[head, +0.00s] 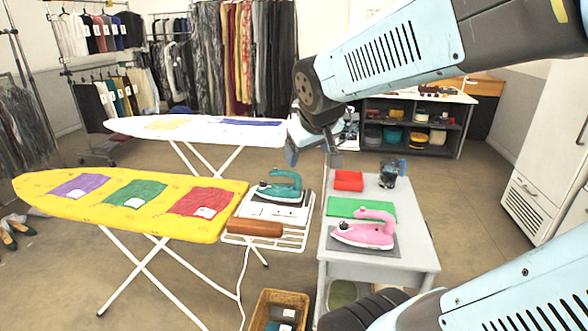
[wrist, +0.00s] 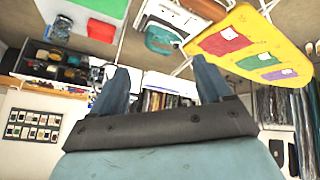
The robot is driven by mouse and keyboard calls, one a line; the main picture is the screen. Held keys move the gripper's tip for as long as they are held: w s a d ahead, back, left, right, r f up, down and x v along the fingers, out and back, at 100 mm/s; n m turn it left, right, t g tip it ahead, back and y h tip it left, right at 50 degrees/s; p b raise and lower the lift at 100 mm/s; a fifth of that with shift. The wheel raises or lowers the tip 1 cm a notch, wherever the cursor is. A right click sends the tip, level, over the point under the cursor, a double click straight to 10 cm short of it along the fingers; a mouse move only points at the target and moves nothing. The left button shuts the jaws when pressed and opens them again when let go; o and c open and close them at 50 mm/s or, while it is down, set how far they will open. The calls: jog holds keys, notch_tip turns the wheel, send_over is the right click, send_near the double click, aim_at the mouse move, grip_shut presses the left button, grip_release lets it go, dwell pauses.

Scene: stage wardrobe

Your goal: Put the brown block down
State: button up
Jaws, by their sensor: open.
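The brown block (head: 255,228) lies on its side on the white wire rack (head: 292,240) at the right end of the yellow ironing board (head: 60,205). It lies in front of a teal iron (head: 280,187), and nothing grips it. My gripper (head: 313,155) is up in the air, above and behind the rack and the grey table. In the wrist view my gripper (wrist: 164,75) shows its two blue fingers spread wide with nothing held between them. I cannot make out the block clearly in the wrist view.
A wicker basket (head: 268,303) stands on the floor. A white ironing board (head: 200,131) stands behind.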

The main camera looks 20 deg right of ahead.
jog(key=s+a+g+y, duration=0.1)
jog(key=s+a+y, duration=0.1)
jog(key=s+a, duration=0.4)
jog(key=s, duration=0.3)
jog(key=shift+r+m, duration=0.3)
jog(key=shift+r, duration=0.1)
dwell(0.4)
